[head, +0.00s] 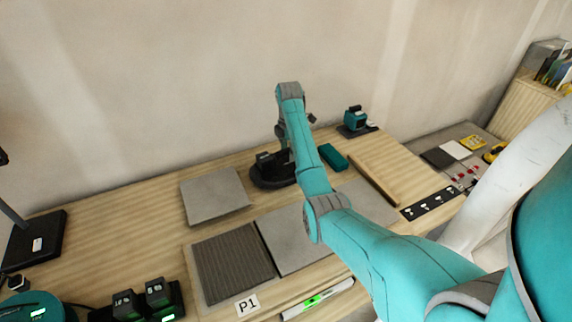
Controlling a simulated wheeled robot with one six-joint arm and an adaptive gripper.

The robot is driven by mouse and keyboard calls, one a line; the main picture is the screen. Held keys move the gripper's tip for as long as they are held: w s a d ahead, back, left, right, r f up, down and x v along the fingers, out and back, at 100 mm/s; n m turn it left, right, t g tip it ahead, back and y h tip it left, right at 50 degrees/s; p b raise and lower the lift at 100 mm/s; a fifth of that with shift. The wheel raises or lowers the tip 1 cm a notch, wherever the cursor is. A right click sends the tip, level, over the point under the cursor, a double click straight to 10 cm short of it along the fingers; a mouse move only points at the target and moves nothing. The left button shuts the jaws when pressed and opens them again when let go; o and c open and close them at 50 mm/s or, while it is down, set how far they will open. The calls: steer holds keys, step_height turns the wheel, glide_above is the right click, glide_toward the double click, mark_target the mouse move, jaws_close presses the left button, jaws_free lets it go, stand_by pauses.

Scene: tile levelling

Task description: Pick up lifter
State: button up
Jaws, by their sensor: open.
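The lifter (267,172) appears to be the black device with a rounded base and a raised handle part, standing on the wooden bench behind the tiles. My teal arm passes in front of its right side. My gripper (283,141) is at the far end of the arm, pointing down just above the lifter's right part. It is open, but my own arm hides most of it and the fingertips are hard to make out. I cannot tell whether they touch the lifter. No lifted object shows.
A loose grey tile (215,195) lies left of the lifter. A ribbed dark panel (233,263) and grey tiles lie in front. A teal block (333,157) and a teal tool (356,121) stand to the right. The wall is close behind.

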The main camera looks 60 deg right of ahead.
steer(key=shift+f, duration=0.3)
stand_by(0.4)
steer(key=shift+r, duration=0.1)
jaws_close()
